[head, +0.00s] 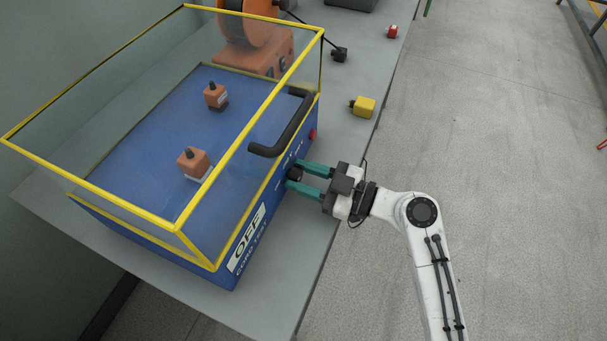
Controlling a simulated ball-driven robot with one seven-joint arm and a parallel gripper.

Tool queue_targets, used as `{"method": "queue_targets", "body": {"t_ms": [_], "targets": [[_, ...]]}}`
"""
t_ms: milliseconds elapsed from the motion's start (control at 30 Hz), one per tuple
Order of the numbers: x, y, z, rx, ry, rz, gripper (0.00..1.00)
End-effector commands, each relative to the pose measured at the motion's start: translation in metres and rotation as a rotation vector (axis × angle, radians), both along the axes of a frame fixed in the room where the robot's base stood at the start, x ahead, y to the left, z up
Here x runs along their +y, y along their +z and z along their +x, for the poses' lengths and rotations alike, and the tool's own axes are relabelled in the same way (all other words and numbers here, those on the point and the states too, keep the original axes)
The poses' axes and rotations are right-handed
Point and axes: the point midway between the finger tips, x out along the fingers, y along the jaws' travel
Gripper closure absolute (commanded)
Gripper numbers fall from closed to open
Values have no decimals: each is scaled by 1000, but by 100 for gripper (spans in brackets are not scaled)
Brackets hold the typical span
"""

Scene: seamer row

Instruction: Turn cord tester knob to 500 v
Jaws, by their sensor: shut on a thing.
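The cord tester (150,215) is a blue box with a clear, yellow-edged cover on a grey table. My gripper (296,179) reaches in from the right, level with the front panel. Its two green fingers are shut on the small black knob (294,174) on that panel. The knob's pointer and voltage marks are too small to read from here.
A black handle (283,127) juts from the cover just above my gripper. A red button (313,134) is on the panel.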

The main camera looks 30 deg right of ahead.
Motion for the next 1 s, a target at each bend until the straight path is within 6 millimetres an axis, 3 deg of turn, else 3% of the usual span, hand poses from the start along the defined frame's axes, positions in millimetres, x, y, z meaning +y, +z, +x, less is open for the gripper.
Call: {"method": "queue_targets", "body": {"t_ms": [367, 1000], "targets": [[0, 0, 0, 115, 0, 158, 94], [-2, 1, 1, 472, -2, 646, 94]]}}
